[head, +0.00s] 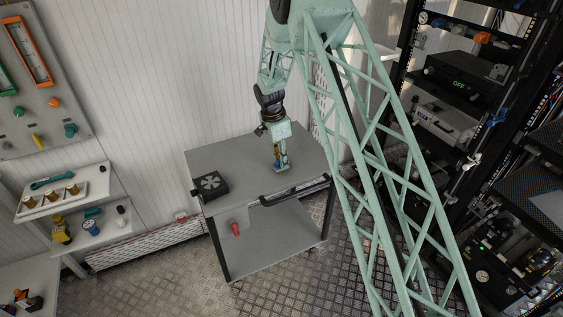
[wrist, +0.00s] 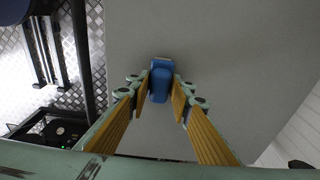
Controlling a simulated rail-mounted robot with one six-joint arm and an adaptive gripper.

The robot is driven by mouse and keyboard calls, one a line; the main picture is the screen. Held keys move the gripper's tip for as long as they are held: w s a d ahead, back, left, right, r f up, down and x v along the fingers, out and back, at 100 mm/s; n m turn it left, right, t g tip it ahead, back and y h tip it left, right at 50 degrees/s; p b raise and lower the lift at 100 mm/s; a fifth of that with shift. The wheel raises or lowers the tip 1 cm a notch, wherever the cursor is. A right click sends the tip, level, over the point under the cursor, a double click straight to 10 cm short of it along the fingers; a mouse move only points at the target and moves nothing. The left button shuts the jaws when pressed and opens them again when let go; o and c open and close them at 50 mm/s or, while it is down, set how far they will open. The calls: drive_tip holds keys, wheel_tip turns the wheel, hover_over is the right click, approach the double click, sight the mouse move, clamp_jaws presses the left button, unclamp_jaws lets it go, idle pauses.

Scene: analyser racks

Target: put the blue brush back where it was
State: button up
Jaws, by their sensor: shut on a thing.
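My gripper (head: 280,163) is low over the grey top of the small table (head: 228,150) in the head view. In the wrist view, my gripper (wrist: 160,90) has its yellow-padded fingers closed on both sides of the blue brush (wrist: 160,82). The brush lies between the fingertips, with the grey tabletop (wrist: 225,50) behind it. In the head view only a small bit of blue shows at the fingers. I cannot tell whether the brush touches the tabletop.
A black fan box (head: 209,186) stands at the table's left corner, and a dark handle (head: 294,190) runs along its front edge. A red item (head: 235,229) is on the lower shelf. Wall shelves (head: 62,192) with small items are at left; equipment racks (head: 450,120) are at right.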

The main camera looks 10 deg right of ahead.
sight(278, 160)
drive_tip(key=shift+f, duration=0.1)
idle(0.3)
drive_tip(key=o, duration=0.8)
drive_tip(key=shift+o, duration=0.2)
drive_tip(key=shift+r, duration=0.2)
wheel_tip(278, 160, up, 12)
drive_tip(key=a+p, duration=0.1)
drive_tip(key=shift+s+a, duration=0.2)
drive_tip(key=shift+a, duration=0.15)
idle(0.5)
